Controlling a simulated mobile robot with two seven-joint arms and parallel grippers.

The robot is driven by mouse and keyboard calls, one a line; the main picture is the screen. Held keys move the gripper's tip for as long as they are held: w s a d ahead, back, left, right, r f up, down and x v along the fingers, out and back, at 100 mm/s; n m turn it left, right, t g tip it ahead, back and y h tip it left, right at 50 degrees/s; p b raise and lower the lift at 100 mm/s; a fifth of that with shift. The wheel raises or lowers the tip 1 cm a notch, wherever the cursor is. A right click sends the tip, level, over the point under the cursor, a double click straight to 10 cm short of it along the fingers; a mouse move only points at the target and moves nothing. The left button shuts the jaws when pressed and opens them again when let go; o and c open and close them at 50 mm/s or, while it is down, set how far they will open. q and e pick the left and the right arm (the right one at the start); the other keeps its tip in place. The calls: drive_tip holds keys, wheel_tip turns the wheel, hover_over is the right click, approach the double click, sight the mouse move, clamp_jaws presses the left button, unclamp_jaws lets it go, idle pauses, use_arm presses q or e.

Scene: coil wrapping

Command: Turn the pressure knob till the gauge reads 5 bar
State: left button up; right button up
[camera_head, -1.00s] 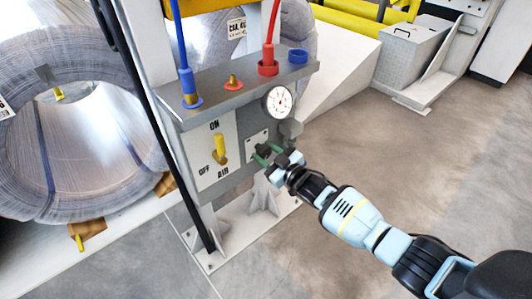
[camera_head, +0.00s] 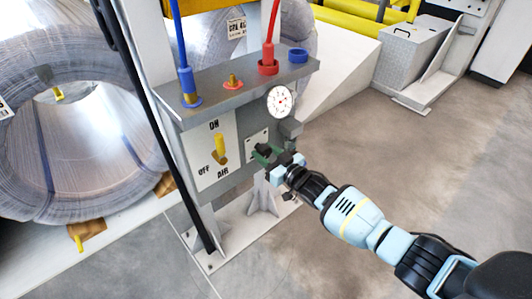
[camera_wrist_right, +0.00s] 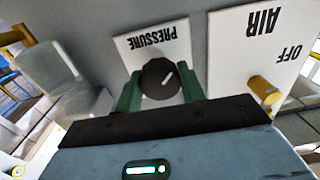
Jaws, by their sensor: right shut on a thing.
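The black pressure knob (camera_wrist_right: 160,79) with a white pointer mark sits below the PRESSURE label (camera_wrist_right: 151,42), which reads upside down in the right wrist view. My right gripper (camera_wrist_right: 160,92) has its green fingers on both sides of the knob and is shut on it. In the head view the right gripper (camera_head: 268,155) is at the panel's lower right, partly covering the knob. The round white gauge (camera_head: 281,101) is on the panel above the gripper. Its red needle is too small to read. My left gripper is not in view.
The grey panel box (camera_head: 240,90) carries a yellow AIR lever (camera_head: 220,148) on an ON/OFF plate. Blue (camera_head: 181,40) and red (camera_head: 271,35) hoses plug in on top. A wire coil (camera_head: 75,135) stands at left. The floor (camera_head: 440,160) at right is open.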

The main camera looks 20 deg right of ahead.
sight(267, 154)
drive_tip(key=o, duration=1)
drive_tip(key=shift+c, duration=0.2)
drive_tip(key=p+v, duration=0.2)
drive_tip(key=v, duration=0.4)
drive_tip(key=shift+s, duration=0.15)
drive_tip(key=shift+p+v, duration=0.35)
drive_tip(key=shift+v, duration=0.45)
